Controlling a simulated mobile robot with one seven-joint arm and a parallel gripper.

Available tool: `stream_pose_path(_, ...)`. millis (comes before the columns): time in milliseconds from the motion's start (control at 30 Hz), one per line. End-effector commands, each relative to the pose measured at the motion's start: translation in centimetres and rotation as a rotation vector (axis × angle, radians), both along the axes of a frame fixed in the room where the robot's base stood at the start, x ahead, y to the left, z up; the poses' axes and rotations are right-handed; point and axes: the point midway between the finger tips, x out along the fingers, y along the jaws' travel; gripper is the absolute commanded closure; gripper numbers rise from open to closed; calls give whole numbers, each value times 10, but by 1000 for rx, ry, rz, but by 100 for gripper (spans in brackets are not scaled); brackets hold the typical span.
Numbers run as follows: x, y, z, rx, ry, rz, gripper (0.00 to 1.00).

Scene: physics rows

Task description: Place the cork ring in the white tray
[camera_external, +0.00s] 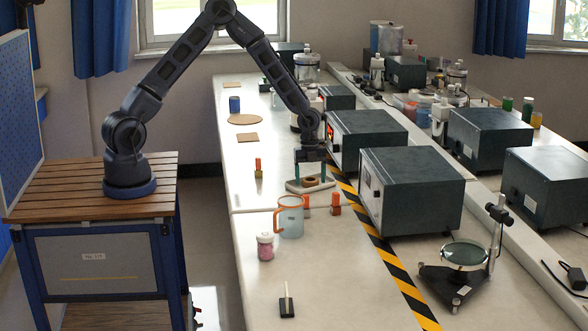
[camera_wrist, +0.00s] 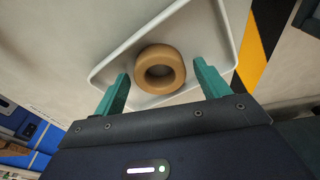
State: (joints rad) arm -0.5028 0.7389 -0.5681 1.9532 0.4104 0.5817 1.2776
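The tan cork ring (camera_external: 311,182) lies flat inside the small white tray (camera_external: 292,187) on the bench. In the wrist view the ring (camera_wrist: 160,69) sits in the tray (camera_wrist: 118,53), inside its rim, with its hole facing up. My gripper (camera_external: 310,173) is over the tray, pointing down. Its two green fingers stand apart in the wrist view, one on each side of the ring, with a gap between ring and fingers. The gripper (camera_wrist: 162,83) is open and holds nothing. Part of the tray is hidden behind the fingers.
A dark instrument box (camera_external: 410,190) stands right of the tray, beyond a black-and-yellow strip (camera_external: 372,232).

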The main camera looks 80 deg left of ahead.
Motion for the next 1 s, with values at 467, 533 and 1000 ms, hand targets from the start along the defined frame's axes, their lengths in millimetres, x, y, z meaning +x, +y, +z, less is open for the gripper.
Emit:
stream_pose_path(467, 1, 4, 24, 1, -3, -1, 26)
stream_pose_path(533, 1, 6, 37, 1, -3, 1, 26)
stream_pose_path(1000, 0, 17, 113, 1, -2, 1, 26)
